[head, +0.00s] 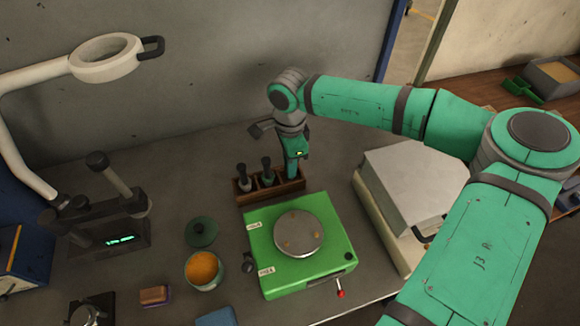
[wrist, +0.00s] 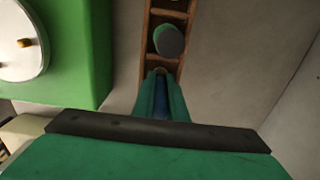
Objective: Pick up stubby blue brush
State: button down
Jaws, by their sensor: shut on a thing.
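A wooden rack (head: 272,192) with several compartments stands on the table near the back wall; part of it shows in the wrist view (wrist: 148,27). My gripper (head: 292,160) points down over its right-hand compartment. In the wrist view, my gripper (wrist: 160,80) is shut on the stubby blue brush (wrist: 161,106), a narrow blue strip between the green fingers. The brush's lower end is hidden, so I cannot tell whether it still rests in the rack.
A brush with a green handle (head: 267,168) and a dark one (head: 243,175) stand in the rack's other compartments. A green scale-like device (head: 262,236) with a round plate sits in front. A pale boxy machine (head: 410,180) is at the right.

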jog(key=shift+r, duration=0.3)
notch_tip(320, 180, up, 2)
jog(key=shift+r, duration=0.1)
jog(key=s+r, duration=1)
jog(key=s, duration=0.4)
